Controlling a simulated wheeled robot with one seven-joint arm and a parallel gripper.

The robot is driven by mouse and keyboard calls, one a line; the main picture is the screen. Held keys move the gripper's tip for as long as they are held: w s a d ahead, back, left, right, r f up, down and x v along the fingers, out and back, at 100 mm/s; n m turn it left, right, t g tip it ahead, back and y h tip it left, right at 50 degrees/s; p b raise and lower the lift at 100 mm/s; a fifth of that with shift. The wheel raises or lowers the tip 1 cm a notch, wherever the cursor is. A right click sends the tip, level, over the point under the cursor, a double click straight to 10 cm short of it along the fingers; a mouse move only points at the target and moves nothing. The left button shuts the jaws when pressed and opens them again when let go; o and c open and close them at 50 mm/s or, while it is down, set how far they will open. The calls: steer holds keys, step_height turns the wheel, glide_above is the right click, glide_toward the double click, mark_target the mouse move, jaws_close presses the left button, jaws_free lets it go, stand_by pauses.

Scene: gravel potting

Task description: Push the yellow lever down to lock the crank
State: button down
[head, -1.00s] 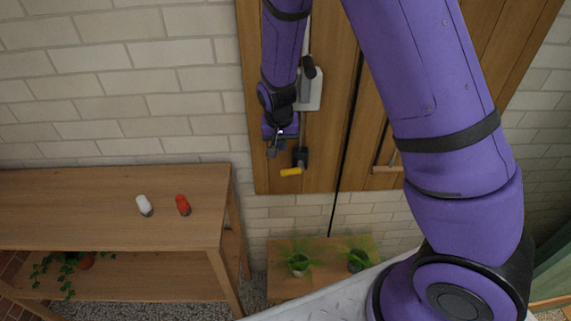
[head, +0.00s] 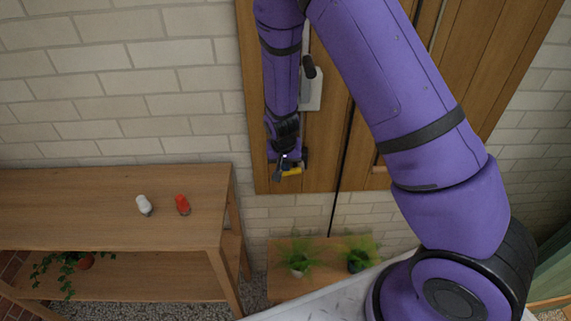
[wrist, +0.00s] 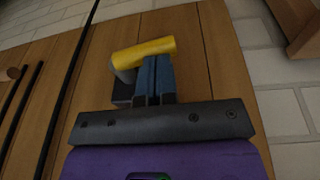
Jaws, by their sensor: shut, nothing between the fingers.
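The yellow lever (head: 292,171) sits on a dark mount low on the wooden door panel. It sticks out sideways in the wrist view (wrist: 146,52), where its dark bracket shows at its left end. My gripper (head: 281,172) is at the lever in the head view and covers part of it and its mount. In the wrist view my gripper's two blue-grey fingers (wrist: 154,66) are together and empty, with their tips at the lever's edge. I cannot tell whether they touch it. A dark crank handle (head: 308,67) stands on a pale plate (head: 316,92) above the lever.
A wooden shelf table (head: 100,190) stands at the left with a white bottle (head: 144,205) and a red bottle (head: 182,205). A low wooden stand (head: 275,257) below the door holds two potted plants. Brick wall surrounds the wooden door (head: 260,100).

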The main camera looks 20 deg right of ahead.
steer(key=shift+a+f+g+h, duration=0.3)
steer(key=shift+f+h, duration=0.1)
steer(key=shift+h, duration=0.4)
stand_by(0.4)
steer(key=shift+w+a+f+g+h, duration=0.15)
steer(key=shift+f+h, duration=0.15)
steer(key=shift+h, duration=0.3)
steer(key=shift+s+f+g+h, duration=0.15)
steer(key=shift+f+h, duration=0.15)
steer(key=shift+h, duration=0.3)
step_height(320, 180, down, 2)
steer(key=g+h, duration=0.1)
steer(key=h, duration=0.2)
steer(key=shift+w+n+h, duration=0.1)
steer(key=shift+n+h, duration=0.3)
steer(key=h, duration=0.1)
steer(key=f+h, duration=0.1)
steer(key=shift+d+f+g+h, duration=0.2)
steer(key=shift+d+g+h, duration=0.05)
steer(key=shift+g+h, duration=0.05)
steer(key=shift+s+d+f+n+g+h, duration=0.2)
steer(key=shift+d+f+h, duration=0.25)
steer(key=shift+h, duration=0.2)
steer(key=shift+s+d+f+n+g+h, duration=0.1)
steer(key=shift+d+f+n+g+h, duration=0.15)
steer(key=shift+f+h, duration=0.35)
steer(key=shift+d, duration=0.15)
steer(key=v, duration=1.1)
